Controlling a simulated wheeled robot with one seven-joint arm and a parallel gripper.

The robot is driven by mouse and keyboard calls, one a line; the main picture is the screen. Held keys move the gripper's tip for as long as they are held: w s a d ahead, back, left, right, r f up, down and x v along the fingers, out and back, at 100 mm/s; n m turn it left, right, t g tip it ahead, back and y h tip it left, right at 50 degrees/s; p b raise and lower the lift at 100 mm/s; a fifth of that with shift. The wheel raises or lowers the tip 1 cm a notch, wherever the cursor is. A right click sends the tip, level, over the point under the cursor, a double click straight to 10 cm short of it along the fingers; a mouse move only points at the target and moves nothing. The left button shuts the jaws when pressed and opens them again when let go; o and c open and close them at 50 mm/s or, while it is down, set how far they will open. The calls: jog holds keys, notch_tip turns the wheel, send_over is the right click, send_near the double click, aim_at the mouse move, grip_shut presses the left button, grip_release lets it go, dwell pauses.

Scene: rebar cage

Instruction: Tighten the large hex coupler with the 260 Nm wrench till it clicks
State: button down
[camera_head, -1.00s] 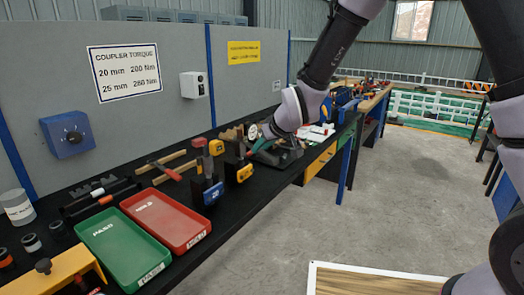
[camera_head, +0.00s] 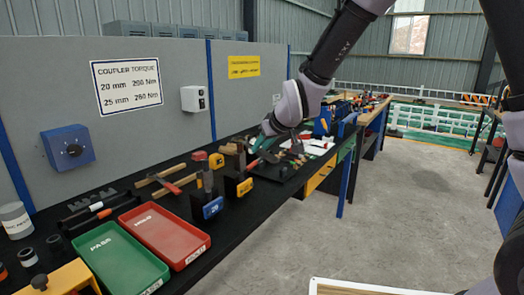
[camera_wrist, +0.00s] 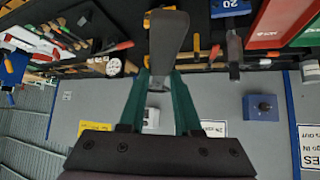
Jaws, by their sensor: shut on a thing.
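My gripper (camera_wrist: 160,95) has green fingers and is shut on a grey, bar-like tool (camera_wrist: 169,45) in the wrist view. I take the tool for a wrench, but no rating shows on it. In the head view my gripper (camera_head: 265,142) is over the far part of the black bench, and the tool is hard to make out. A blue-fronted holder (camera_head: 208,207) and a yellow-fronted holder (camera_head: 245,188) stand on the bench nearer to me. The blue holder's label (camera_wrist: 230,5) reads 20 in the wrist view. I cannot pick out the large hex coupler.
A green PASS tray (camera_head: 120,258) and a red tray (camera_head: 165,236) lie on the bench at front left. Dark cylinders (camera_head: 28,257) and a yellow fixture (camera_head: 65,281) are beside them. A grey panel (camera_head: 150,140) backs the bench. The floor (camera_head: 410,220) at right is clear.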

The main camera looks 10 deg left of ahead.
jog(key=shift+r, duration=1.4)
